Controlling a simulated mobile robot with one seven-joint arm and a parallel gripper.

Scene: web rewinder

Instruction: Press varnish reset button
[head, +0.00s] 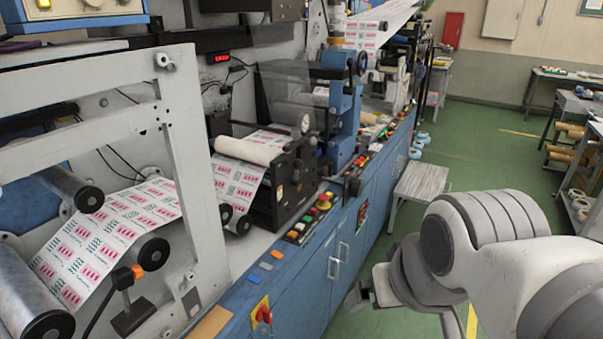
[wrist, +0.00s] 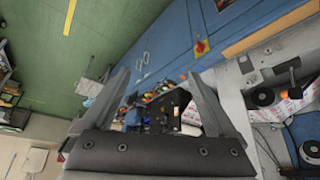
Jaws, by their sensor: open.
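Near the machine's front ledge is a panel of coloured buttons (head: 311,215), with red, yellow, green and orange ones. A second row of buttons (head: 366,158) lies farther along the ledge. Labels are too small to read, so I cannot tell which button is the varnish reset. My gripper (head: 368,290) is in front of the blue cabinets, right of the ledge and apart from the buttons. In the wrist view, my gripper (wrist: 158,76) is open and empty, with small blurred buttons (wrist: 157,93) beyond and between its fingers.
A red rotary switch on a yellow plate (head: 262,314) is on the near cabinet front. Blue cabinets (head: 300,290) run along the machine. A grey stool (head: 422,181) stands on the green floor beyond my arm. Shelves with rolls (head: 580,150) stand at the right.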

